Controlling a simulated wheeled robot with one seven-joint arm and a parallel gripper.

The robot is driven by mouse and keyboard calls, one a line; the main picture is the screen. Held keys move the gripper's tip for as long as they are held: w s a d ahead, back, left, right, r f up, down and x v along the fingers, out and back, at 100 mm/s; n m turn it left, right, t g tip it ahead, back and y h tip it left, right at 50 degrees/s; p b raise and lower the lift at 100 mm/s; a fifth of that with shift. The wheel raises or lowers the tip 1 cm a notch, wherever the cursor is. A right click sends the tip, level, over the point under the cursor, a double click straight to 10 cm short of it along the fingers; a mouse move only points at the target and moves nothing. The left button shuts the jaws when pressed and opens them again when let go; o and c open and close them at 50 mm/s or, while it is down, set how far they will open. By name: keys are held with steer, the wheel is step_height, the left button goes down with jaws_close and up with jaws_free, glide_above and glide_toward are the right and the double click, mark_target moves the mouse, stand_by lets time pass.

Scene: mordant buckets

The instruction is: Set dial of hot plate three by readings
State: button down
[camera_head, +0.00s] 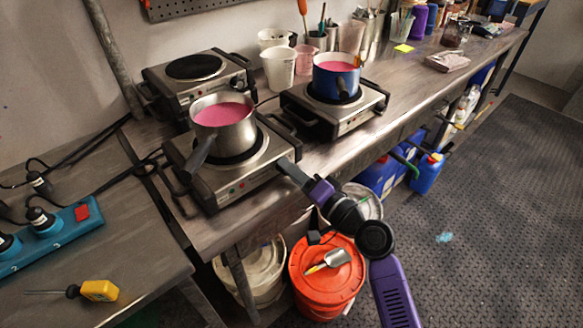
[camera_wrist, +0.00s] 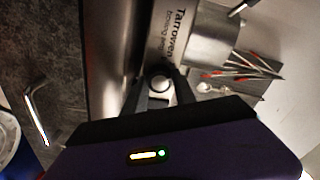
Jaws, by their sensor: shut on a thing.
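My gripper (camera_head: 284,166) reaches the front right corner of the near hot plate (camera_head: 215,190), which carries a steel pot of pink liquid (camera_head: 222,112). In the wrist view my gripper's dark fingers (camera_wrist: 160,88) are shut on a small round dial (camera_wrist: 160,82), one finger on each side. The dial's marks and setting cannot be read. A second hot plate (camera_head: 335,122) at right holds a blue pot (camera_head: 336,82) of pink liquid. A third hot plate (camera_head: 205,90) behind has a bare burner. No plate numbers or readings are legible.
White tubs (camera_head: 279,68) and tool cups stand by the wall. A power strip (camera_head: 50,240) and yellow-handled screwdriver (camera_head: 98,290) lie on the near left table. Below the bench are an orange bucket (camera_head: 327,285) and blue canisters (camera_head: 428,172). Open floor (camera_head: 480,230) lies at right.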

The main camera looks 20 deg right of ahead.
steer(key=shift+m+p, duration=0.55)
steer(key=shift+m, duration=1.05)
steer(key=shift+f, duration=0.1)
steer(key=c, duration=1)
jaws_free()
